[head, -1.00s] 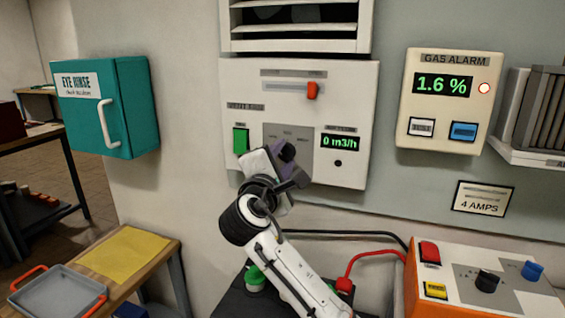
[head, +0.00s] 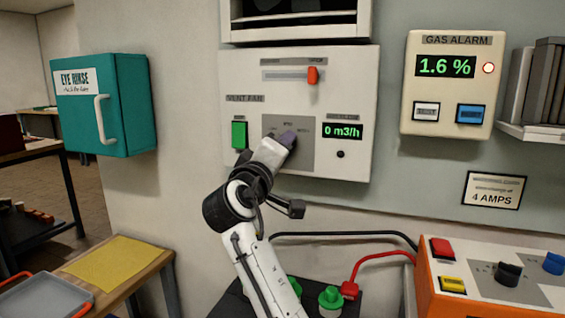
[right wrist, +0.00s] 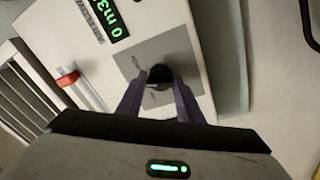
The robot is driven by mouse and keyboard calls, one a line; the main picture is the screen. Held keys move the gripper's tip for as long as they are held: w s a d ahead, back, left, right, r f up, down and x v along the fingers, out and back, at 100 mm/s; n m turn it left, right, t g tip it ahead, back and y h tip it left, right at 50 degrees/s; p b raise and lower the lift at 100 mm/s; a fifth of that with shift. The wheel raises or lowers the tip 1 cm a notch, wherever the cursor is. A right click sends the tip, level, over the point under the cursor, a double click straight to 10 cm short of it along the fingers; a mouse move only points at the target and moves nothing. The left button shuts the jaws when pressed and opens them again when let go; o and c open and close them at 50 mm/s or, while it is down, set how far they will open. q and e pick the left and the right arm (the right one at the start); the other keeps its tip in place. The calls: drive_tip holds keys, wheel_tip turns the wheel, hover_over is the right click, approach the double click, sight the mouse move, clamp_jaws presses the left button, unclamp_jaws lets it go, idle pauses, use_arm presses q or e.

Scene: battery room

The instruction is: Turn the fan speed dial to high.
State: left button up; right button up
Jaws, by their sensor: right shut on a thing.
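The fan speed dial (right wrist: 160,74) is a black knob on a grey plate (head: 304,158) of the white vent fan panel (head: 352,82). In the head view my gripper covers the dial. My right gripper (head: 286,140) reaches the plate. In the right wrist view its two purple fingers (right wrist: 160,84) are shut on the dial, one on each side. The panel's airflow display (head: 342,131) reads 0 m3/h. A green switch (head: 239,135) sits left of the plate, and an orange slider (head: 313,75) is at the right end of its slot. My left gripper is not in view.
A gas alarm (head: 446,83) reading 1.6 % hangs to the right. A teal eye rinse box (head: 130,110) hangs to the left. An orange-sided charger box (head: 425,285) and a red cable (head: 372,262) lie below right. The wall around the panel is mostly clear.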

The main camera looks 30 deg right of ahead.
drive_tip(key=m+b, duration=0.1)
drive_tip(key=m, duration=0.1)
drive_tip(key=m+b, duration=0.3)
drive_tip(key=m, duration=0.1)
drive_tip(key=shift+w+a+f+g+h, duration=0.1)
drive_tip(key=shift+a+f+g+h, duration=0.05)
drive_tip(key=shift+f+g+h, duration=0.2)
drive_tip(key=shift+r+m+b, duration=0.1)
drive_tip(key=shift+m+b, duration=0.2)
drive_tip(key=shift+m, duration=0.1)
drive_tip(key=o, duration=1)
drive_tip(key=shift+r, duration=0.15)
